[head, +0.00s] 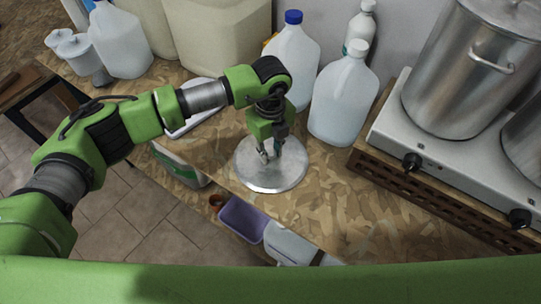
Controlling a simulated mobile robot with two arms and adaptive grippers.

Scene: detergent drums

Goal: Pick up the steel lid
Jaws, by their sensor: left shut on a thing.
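The steel lid (272,179) is a round, flat, shiny disc on the patterned wooden counter, in the middle of the head view. My left gripper (270,156) comes down over it from above, with its fingers at the middle of the lid. The fingers are shut on the lid's handle, which they mostly hide. The lid looks level; I cannot tell whether it touches the counter. My right gripper is not in view.
White jugs (343,98) stand behind the lid. A stove (395,128) with a large steel pot (462,80) is at the right. A purple bin (242,219) sits below the counter's front edge. The counter (370,210) right of the lid is clear.

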